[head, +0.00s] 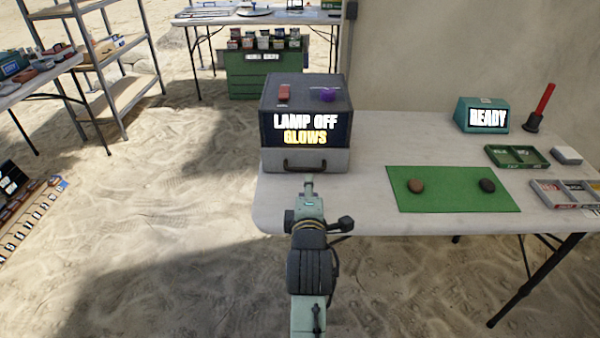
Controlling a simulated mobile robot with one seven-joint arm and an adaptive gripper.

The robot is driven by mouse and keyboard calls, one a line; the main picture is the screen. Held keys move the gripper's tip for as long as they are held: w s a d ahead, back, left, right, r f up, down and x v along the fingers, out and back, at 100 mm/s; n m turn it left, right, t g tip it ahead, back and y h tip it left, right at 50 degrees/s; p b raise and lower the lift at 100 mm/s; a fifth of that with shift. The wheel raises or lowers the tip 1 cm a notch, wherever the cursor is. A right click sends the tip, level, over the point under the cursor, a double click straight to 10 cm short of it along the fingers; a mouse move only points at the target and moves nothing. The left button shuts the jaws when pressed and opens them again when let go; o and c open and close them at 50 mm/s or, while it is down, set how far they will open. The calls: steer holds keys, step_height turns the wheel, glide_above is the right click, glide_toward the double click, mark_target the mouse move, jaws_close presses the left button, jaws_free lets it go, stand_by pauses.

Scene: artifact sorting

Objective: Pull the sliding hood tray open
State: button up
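The hood (300,98) is a dark grey box at the left end of the near table, with a lit front sign reading "LAMP OFF GLOWS". Its sliding tray (262,160) is the light grey drawer at the bottom, with a dark bar handle (305,165) on its front. The tray front looks flush with the box. My gripper (309,180) is just in front of and below the handle in the picture, pointing at the tray. It is small and seen from behind, so I cannot tell its finger opening or whether it touches the handle.
A red item (285,91) and a purple item (327,95) lie on the hood. A green mat (450,198) with two stones, a READY box (482,115) and small trays (517,157) are to the right. The table (360,185) is bare between hood and mat.

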mark_target(308, 170)
steer(key=p+x, duration=0.1)
steer(key=x, duration=0.9)
steer(key=shift+w, duration=0.3)
steer(key=shift+c, duration=0.5)
jaws_close()
